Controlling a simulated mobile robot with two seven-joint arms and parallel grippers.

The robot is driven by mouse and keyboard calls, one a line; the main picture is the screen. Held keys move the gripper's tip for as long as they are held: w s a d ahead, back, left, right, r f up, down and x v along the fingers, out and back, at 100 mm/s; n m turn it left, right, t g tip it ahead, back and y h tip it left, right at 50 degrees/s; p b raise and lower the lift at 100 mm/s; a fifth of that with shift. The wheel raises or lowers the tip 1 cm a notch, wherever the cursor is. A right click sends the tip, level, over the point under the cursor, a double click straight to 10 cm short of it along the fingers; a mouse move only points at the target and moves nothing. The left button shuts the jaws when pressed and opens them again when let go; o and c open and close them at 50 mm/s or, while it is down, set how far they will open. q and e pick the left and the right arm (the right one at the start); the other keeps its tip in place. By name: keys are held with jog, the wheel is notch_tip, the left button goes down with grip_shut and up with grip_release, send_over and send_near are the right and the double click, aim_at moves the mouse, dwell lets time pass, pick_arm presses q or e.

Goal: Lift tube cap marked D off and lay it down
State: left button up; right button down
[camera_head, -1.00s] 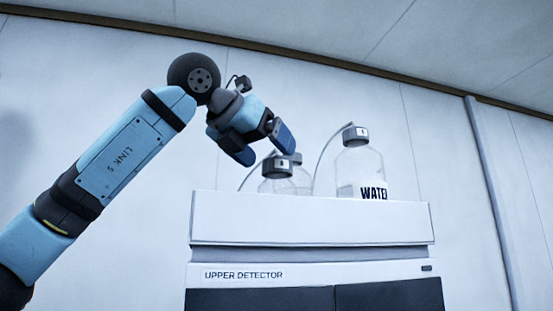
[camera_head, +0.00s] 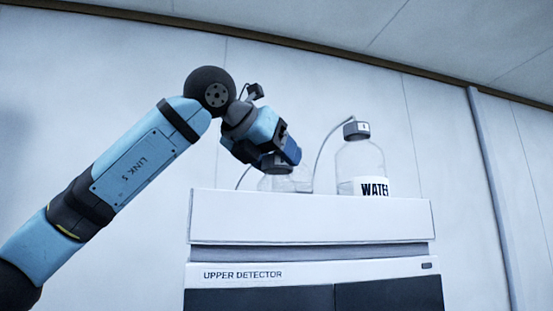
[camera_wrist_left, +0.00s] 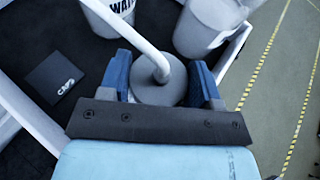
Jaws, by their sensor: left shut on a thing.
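My left gripper (camera_head: 276,157) is over the clear bottles on top of the cabinet, with its fingers around a dark grey cap (camera_head: 277,164). In the left wrist view the gripper (camera_wrist_left: 163,82) is shut on this round cap (camera_wrist_left: 160,92), one blue finger on each side. A pale tube (camera_wrist_left: 130,32) runs out of the cap's top. The cap's marking is too small or hidden to read now. A clear bottle (camera_head: 270,184) stands directly below the cap; the cap seems to be still on it. My right gripper is not in view.
A WATER bottle (camera_head: 360,160) with its own grey cap and tube stands to the right. Another clear bottle (camera_head: 300,180) is close by the gripper. A dark square pad labelled CAPS (camera_wrist_left: 56,78) lies on the dark tray floor at left. The white cabinet wall (camera_head: 310,218) edges the top.

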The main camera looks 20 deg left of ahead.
pick_arm(q)
notch_tip(320, 180, up, 21)
dwell(0.6)
dwell(0.3)
jog(key=shift+r, duration=2)
jog(key=shift+a, duration=0.15)
